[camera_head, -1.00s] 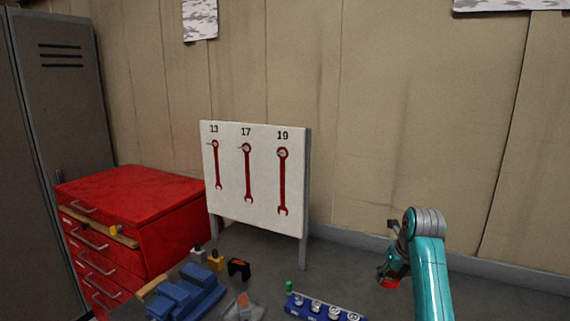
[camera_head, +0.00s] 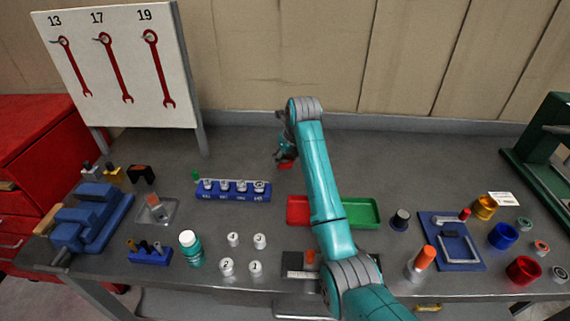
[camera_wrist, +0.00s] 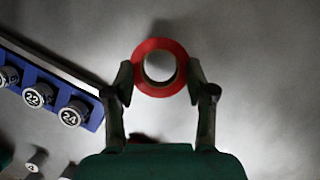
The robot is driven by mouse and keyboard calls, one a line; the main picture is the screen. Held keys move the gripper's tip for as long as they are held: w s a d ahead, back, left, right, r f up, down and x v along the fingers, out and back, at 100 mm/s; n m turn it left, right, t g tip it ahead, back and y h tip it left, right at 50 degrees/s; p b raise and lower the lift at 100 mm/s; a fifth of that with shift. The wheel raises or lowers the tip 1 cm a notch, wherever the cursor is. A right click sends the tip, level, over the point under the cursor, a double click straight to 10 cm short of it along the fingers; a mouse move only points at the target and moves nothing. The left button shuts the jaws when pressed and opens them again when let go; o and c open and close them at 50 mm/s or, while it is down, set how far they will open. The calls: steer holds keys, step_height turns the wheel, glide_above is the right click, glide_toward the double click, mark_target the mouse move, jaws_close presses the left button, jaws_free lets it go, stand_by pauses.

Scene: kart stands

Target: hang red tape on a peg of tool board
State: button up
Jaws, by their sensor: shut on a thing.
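The red tape (camera_wrist: 160,88) is a ring-shaped roll with an open centre, held between the two fingers of my gripper (camera_wrist: 160,82) in the wrist view. My gripper is shut on its sides. In the head view my gripper (camera_head: 284,158) and the red tape (camera_head: 286,164) show small above the grey bench, partly hidden by my arm. The white tool board (camera_head: 122,75) stands at the back left, with numbers 13, 17 and 19 and a red wrench outline under each. A small peg shows at the top of each outline. My gripper is right of the board and apart from it.
A blue socket rail (camera_head: 233,194) lies near my gripper; it also shows in the wrist view (camera_wrist: 88,108). A red tray (camera_head: 298,208) and a green tray (camera_head: 361,212) lie by my arm. A blue vise (camera_head: 92,217) is at left. The back middle bench is clear.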

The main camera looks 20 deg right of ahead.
mark_target(284, 170)
steer(key=shift+f, duration=1.55)
steer(key=shift+f, duration=0.15)
steer(key=o, duration=1.1)
steer(key=v, duration=1)
steer(key=shift+s+r, duration=0.2)
steer(key=shift+r, duration=0.15)
